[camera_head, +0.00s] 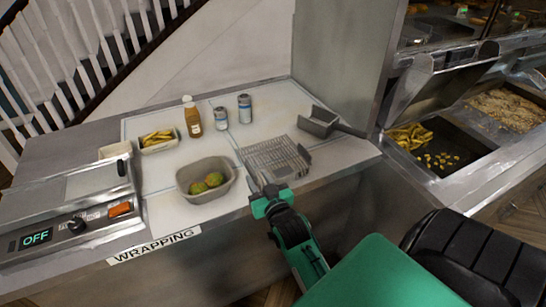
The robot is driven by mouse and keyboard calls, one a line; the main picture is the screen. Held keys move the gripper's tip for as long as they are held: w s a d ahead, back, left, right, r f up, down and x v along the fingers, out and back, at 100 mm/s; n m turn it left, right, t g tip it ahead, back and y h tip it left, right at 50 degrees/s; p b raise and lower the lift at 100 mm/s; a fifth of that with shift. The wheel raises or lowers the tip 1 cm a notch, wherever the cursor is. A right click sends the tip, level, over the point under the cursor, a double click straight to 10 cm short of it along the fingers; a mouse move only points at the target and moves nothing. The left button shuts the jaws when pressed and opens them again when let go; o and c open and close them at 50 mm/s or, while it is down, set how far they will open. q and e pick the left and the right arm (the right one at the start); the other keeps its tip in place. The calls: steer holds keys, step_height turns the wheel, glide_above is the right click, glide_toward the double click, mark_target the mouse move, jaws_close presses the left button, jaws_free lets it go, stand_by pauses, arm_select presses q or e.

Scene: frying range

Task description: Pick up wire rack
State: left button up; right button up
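The wire rack (273,156) is a grey metal grid lying on the white counter top, right of centre. My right gripper (268,191), green and black, is at the counter's front edge, right at the near end of the rack. Its fingers are small here and partly merge with the rack's near edge, so I cannot tell whether they are open or shut, or touch the rack. My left gripper is not in view.
A grey bowl (190,179) with green-brown round items stands left of the rack. A scoop-like metal tray (319,121) lies behind right. A sauce bottle (192,117), two cans (245,108) and a fries tray (159,148) stand further back. A fryer well (460,151) is at right.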

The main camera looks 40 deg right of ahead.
mark_target(251, 169)
steer(key=shift+w+d+r+p, duration=0.1)
steer(key=shift+w+p, duration=0.2)
steer(key=shift+w, duration=0.25)
steer(key=p+x, duration=0.1)
steer(key=x, duration=0.2)
steer(key=shift+w, duration=0.2)
steer(key=shift+w+d+f, duration=0.1)
steer(key=shift+w+f, duration=0.2)
steer(key=shift+w, duration=0.15)
jaws_close()
stand_by(0.5)
